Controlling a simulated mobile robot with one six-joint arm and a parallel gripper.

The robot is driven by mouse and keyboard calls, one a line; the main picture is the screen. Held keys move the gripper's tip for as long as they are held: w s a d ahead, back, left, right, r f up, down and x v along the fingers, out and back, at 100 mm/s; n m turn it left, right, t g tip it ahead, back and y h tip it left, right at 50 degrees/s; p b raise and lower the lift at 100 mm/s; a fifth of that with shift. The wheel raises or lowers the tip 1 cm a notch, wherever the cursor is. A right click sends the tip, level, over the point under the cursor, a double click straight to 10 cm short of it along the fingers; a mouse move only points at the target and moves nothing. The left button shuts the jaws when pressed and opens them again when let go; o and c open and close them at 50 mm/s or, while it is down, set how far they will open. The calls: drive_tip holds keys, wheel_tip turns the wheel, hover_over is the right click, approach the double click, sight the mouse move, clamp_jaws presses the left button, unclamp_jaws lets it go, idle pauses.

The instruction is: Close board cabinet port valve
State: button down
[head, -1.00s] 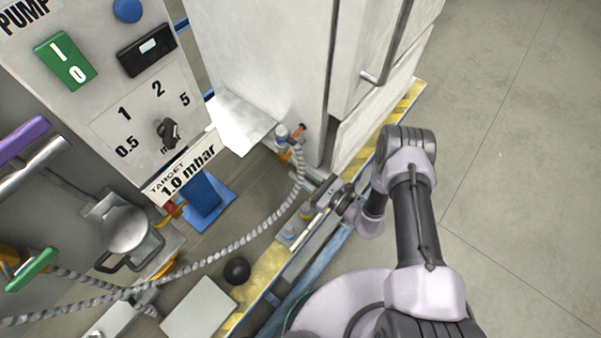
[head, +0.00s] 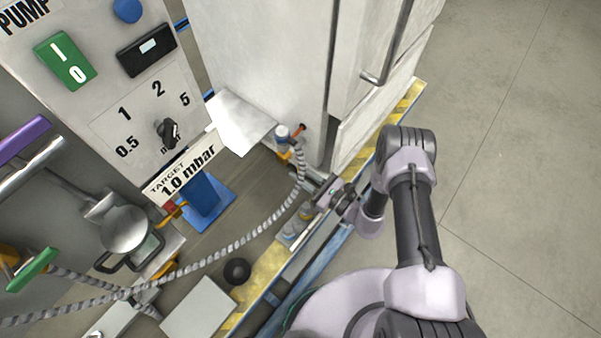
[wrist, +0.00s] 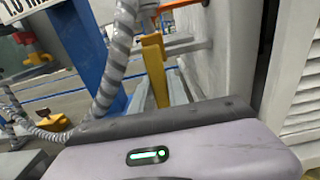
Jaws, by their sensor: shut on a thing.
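The board cabinet (head: 262,60) is a tall pale grey box, and its port valve sits low by its front corner. My gripper (head: 312,180) reaches in low beside the cabinet and is shut on the yellow handle. The fingertips are mostly hidden by the hose and housing.
A grey corrugated hose (head: 235,247) runs from the valve area to the lower left; it also passes close by in the wrist view (wrist: 118,60). The pump panel (head: 115,85) stands at left. A black ring (head: 237,271) lies on the yellow floor strip. Open floor is at right.

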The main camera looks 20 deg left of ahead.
drive_tip(key=shift+s+m, duration=0.1)
drive_tip(key=shift+m, duration=0.2)
drive_tip(key=shift+s+a+m+b, duration=0.2)
drive_tip(key=shift+s+m+b, duration=0.15)
drive_tip(key=shift+m, duration=0.65)
drive_tip(key=shift+s+a+r+m, duration=0.2)
drive_tip(key=shift+s+r+m, duration=0.4)
drive_tip(key=shift+m, duration=2)
drive_tip(key=shift+s+a+r+m, duration=0.2)
drive_tip(key=shift+s+r+m, duration=0.4)
drive_tip(key=shift+m, duration=2)
drive_tip(key=shift+s+a+r+m, duration=0.25)
drive_tip(key=shift+r+m, duration=0.55)
drive_tip(key=shift+m, duration=1.8)
drive_tip(key=c, duration=1.3)
unclamp_jaws()
drive_tip(key=shift+r, duration=0.1)
